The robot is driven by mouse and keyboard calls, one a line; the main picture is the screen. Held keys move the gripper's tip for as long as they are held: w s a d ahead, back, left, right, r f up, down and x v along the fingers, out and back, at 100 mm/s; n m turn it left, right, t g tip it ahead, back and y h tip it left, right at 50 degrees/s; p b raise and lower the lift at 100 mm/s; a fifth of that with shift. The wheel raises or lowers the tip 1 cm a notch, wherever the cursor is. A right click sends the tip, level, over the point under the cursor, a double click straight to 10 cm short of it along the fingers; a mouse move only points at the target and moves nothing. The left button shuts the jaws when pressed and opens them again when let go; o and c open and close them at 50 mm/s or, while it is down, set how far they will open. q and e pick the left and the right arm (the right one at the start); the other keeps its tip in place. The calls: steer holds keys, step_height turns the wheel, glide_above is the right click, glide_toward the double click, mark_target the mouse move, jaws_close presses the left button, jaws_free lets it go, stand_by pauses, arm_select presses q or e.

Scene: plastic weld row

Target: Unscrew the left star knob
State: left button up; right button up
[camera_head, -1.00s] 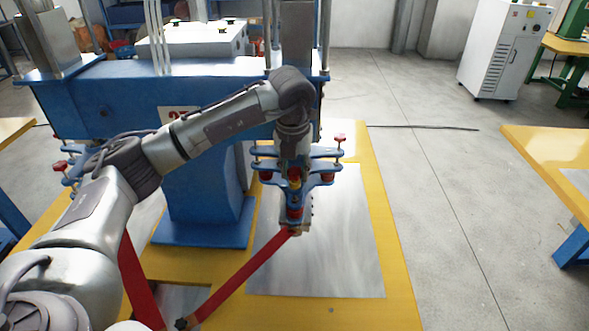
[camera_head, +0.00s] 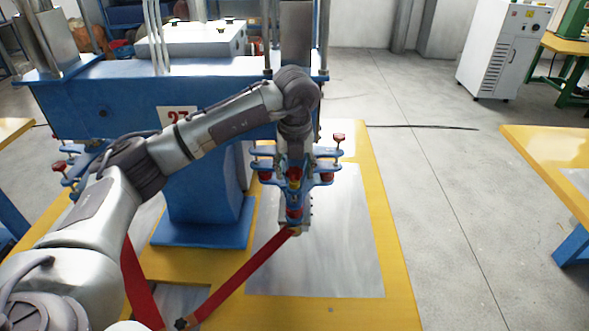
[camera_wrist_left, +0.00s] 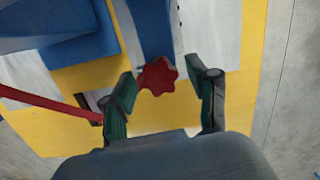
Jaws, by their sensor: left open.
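A red star knob (camera_wrist_left: 158,76) shows in the left wrist view, at the end of a blue bar (camera_wrist_left: 153,28). My left gripper (camera_wrist_left: 170,79) is open, with one dark green finger on each side of the knob. The knob is nearer the left finger; I cannot tell whether they touch. In the head view my left arm comes down over the blue clamp assembly (camera_head: 325,166) with its red knobs, and the gripper is hard to make out there. I cannot tell which red knob in the head view is the one between the fingers. My right gripper is not in view.
A red bar (camera_head: 238,282) slants from the front up to the blue machine part. A metal plate (camera_head: 345,265) lies on the yellow table (camera_head: 395,290). The blue machine body (camera_head: 95,100) stands behind my arm.

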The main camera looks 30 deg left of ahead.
arm_select(q)
steer(key=m+b, duration=0.1)
steer(key=m, duration=0.3)
steer(key=shift+f+m+h, duration=0.1)
steer(key=shift+m+h, duration=0.2)
steer(key=shift+m, duration=0.1)
steer(key=m+h, duration=0.1)
steer(key=m, duration=0.5)
steer(key=shift+a+b, duration=0.1)
steer(key=shift+b, duration=0.25)
steer(key=m, duration=0.6)
steer(key=shift+g+h, duration=0.3)
steer(key=m, duration=0.5)
steer(key=shift+m+g, duration=0.3)
steer(key=shift+g, duration=0.1)
